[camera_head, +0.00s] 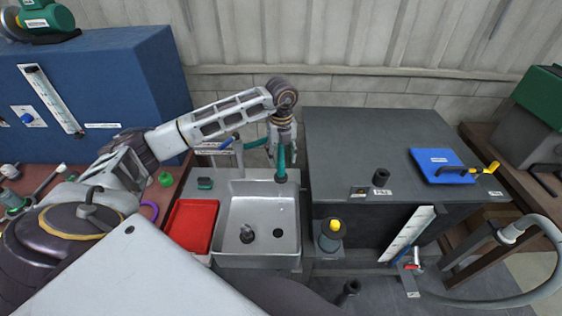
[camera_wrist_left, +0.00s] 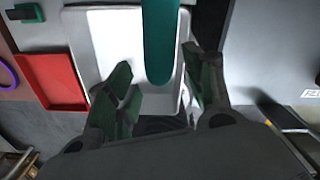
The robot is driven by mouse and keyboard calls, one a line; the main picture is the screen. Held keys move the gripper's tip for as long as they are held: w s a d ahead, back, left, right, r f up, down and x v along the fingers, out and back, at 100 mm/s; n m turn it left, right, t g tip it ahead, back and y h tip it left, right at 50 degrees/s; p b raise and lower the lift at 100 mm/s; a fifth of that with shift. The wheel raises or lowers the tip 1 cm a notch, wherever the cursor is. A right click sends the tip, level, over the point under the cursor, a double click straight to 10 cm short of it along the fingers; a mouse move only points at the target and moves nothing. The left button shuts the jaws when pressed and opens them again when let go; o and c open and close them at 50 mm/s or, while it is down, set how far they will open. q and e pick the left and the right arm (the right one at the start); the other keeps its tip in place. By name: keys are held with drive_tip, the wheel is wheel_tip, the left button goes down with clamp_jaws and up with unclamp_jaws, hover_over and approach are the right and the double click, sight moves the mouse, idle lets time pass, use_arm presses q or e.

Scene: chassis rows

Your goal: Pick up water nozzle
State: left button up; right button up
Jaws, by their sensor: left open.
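The water nozzle (camera_head: 281,160) is a teal tube with a dark lower tip, hanging upright over the back of the metal sink (camera_head: 227,220). A teal hose links it to the blue-handled tap behind the sink. In the left wrist view the nozzle (camera_wrist_left: 160,45) comes down from the top edge, between the spread fingers in the picture. My left gripper (camera_head: 283,142) is open, its fingers pointing down at the nozzle's upper part. In the left wrist view my left gripper (camera_wrist_left: 157,66) shows a gap on each side of the tube; contact cannot be told. My right gripper is not in view.
A red tray (camera_head: 192,226) lies left of the sink. A dark plug-like object (camera_head: 247,234) lies in the sink. A blue box (camera_head: 90,90) stands back left.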

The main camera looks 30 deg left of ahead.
use_arm(q)
drive_tip(key=shift+f+p, duration=0.65)
drive_tip(key=shift+f, duration=1.75)
clamp_jaws()
